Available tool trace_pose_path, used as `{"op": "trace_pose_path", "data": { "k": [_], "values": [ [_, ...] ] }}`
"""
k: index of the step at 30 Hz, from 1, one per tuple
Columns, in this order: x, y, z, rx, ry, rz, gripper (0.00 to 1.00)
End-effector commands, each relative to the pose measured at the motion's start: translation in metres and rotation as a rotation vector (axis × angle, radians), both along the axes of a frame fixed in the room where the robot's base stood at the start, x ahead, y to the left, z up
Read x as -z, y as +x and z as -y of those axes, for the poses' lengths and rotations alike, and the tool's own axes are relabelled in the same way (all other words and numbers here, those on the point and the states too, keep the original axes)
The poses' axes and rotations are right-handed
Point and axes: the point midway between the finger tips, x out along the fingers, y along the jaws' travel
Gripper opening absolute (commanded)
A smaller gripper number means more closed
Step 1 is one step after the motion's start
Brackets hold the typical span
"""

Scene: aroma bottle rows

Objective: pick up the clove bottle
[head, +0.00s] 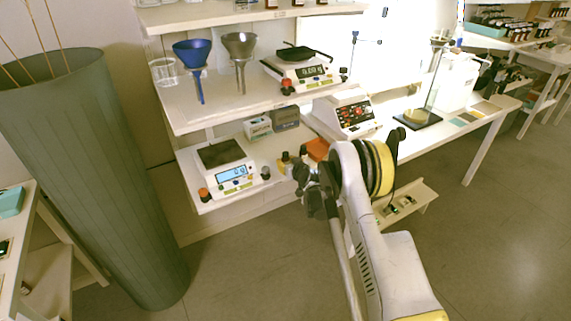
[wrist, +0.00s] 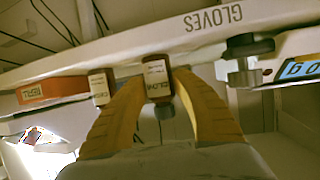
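The clove bottle (wrist: 158,82) is a small brown bottle with a pale label and a dark cap. In the wrist view, which looks upside down, it shows between the two yellow fingertips of my gripper (wrist: 160,78). The fingers flank it closely; whether both press on it I cannot tell. A second labelled bottle (wrist: 100,88) is just left of the left finger, partly hidden. In the head view my gripper (head: 304,172) is at the front edge of the lower shelf, near small bottles (head: 285,160); my arm hides part of this spot.
An orange box (head: 318,149) is on the other side. An upper shelf (head: 215,112) with funnels and another balance overhangs. A tall green bin (head: 95,170) stands left.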

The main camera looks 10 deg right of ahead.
Motion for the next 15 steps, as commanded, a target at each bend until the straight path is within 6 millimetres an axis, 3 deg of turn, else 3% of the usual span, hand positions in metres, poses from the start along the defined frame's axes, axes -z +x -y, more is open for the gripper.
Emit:
{"op": "trace_pose_path", "data": {
  "k": [1, 2, 3, 15],
  "values": [
    [0.0001, -0.0001, 0.0, 0.0, 0.0, 0.0, 0.1],
    [0.0001, -0.0001, 0.0, 0.0, 0.0, 0.0, 0.01],
    [0.0001, -0.0001, 0.0, 0.0, 0.0, 0.0, 0.0],
    [-0.0028, -0.0001, 0.0001, 0.0, 0.0, 0.0, 0.0]
  ]
}}
